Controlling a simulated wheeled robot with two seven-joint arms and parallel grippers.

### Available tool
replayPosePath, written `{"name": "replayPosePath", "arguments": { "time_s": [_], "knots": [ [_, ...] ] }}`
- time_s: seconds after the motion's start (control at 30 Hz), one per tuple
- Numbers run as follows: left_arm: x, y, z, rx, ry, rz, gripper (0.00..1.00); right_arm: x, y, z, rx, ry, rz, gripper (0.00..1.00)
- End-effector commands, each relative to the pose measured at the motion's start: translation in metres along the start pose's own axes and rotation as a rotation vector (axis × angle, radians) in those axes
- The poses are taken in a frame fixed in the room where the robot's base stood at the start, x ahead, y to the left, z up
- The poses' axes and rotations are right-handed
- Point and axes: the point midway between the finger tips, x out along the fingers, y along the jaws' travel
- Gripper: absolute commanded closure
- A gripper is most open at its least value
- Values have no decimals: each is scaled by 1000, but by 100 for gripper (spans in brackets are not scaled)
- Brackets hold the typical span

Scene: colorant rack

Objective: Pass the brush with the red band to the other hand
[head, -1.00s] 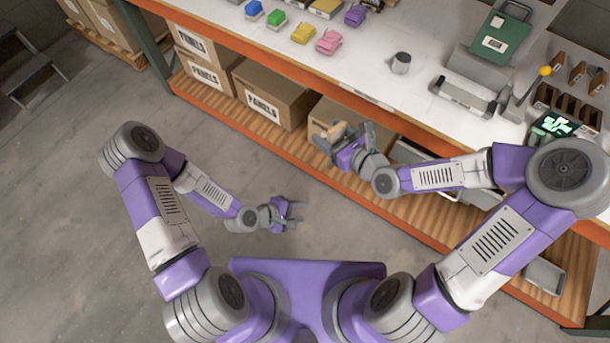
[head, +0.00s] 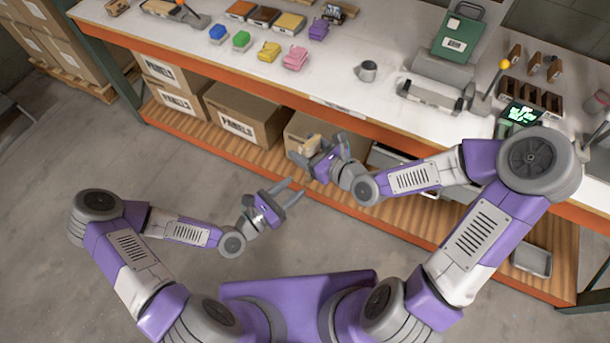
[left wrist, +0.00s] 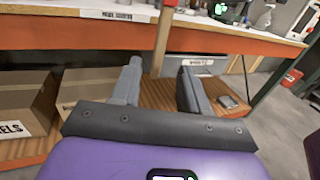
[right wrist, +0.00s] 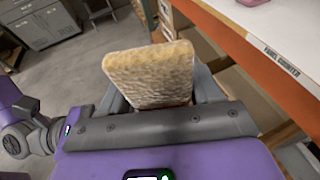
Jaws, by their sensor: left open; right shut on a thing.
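My right gripper (head: 314,153) is shut on the brush (head: 310,144), held in the air in front of the workbench. In the right wrist view the brush (right wrist: 150,74) is a broad tan block with a rough, bristly-looking face, standing up between the fingers. My left gripper (head: 292,189) is open and empty, a little below the right one in the head view and apart from the brush. In the left wrist view the two fingers of the left gripper (left wrist: 160,75) are spread with nothing between them.
The white workbench (head: 330,85) with an orange edge runs behind both grippers. Cardboard boxes (head: 245,113) sit on the shelf below. The floor (head: 110,150) at left is clear.

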Motion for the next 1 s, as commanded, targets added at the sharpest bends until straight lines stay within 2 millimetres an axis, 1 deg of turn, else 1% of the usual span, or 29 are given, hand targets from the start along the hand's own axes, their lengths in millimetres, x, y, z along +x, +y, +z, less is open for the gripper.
{"name": "replayPosePath", "arguments": {
  "time_s": [0.03,0.3,0.5,0.6,0.7,0.97,1.0],
  "knots": [
    [9,-2,0,1,-2,-5,55,0,0,0,0,0,0,67],
    [62,-2,0,5,-1,-5,55,0,0,0,0,0,0,67],
    [90,-1,-1,4,2,-3,55,0,0,0,0,0,0,67],
    [98,-1,-1,3,2,-2,55,0,0,0,0,0,0,67],
    [102,-1,-1,2,3,-1,55,0,0,0,0,0,0,67],
    [103,-1,-1,2,3,-1,55,0,0,0,0,0,0,67],
    [103,-1,-1,2,3,-1,58,0,0,0,0,0,0,67]
  ]
}}
